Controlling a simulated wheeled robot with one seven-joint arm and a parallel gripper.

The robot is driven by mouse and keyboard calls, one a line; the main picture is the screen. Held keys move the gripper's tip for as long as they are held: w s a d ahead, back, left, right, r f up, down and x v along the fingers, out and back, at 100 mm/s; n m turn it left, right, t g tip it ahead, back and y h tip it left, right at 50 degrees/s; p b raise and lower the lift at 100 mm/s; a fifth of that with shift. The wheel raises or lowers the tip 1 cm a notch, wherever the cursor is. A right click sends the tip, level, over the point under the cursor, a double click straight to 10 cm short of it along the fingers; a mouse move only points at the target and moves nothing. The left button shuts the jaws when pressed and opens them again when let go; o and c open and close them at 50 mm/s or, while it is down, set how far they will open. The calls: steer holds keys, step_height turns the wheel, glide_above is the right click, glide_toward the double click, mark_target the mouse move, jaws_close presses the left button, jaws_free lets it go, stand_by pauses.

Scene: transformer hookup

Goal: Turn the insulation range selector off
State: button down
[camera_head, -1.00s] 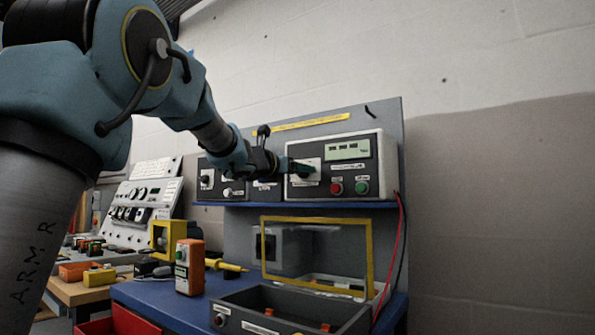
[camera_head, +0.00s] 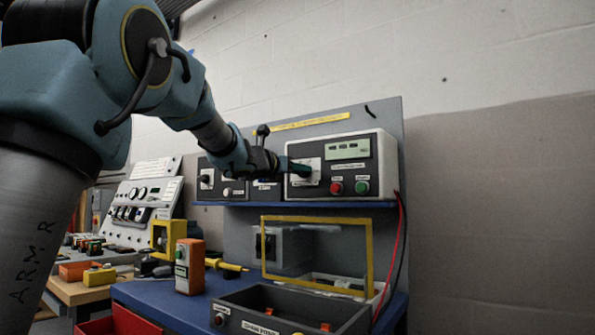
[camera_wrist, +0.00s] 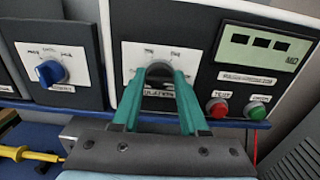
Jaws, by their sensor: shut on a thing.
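The insulation tester (camera_head: 345,165) is a white and dark box on the blue shelf, with a display, a red and a green button. Its range selector is a dark knob (camera_wrist: 158,72) on a white plate (camera_wrist: 133,52) in the wrist view. My gripper (camera_wrist: 160,75) has its green fingers shut on this knob, one on each side. The fingers hide much of the knob and part of its label, so I cannot tell which marking it points to. In the head view my gripper (camera_head: 295,168) reaches the tester's left part from the left.
A blue knob (camera_wrist: 50,73) on a neighbouring panel is left of my gripper. Red (camera_wrist: 219,108) and green (camera_wrist: 257,110) buttons are close to its right. Below the shelf stand a yellow frame (camera_head: 369,255) and an open grey box (camera_head: 235,300).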

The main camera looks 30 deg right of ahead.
steer(key=shift+f+n+p, duration=0.2)
steer(key=shift+n+p, duration=4)
steer(key=shift+n, duration=4.7)
steer(key=shift+f+n+p, duration=0.2)
steer(key=shift+n+p, duration=4)
steer(key=shift+n, duration=4.7)
steer(key=shift+c, duration=2.2)
jaws_free()
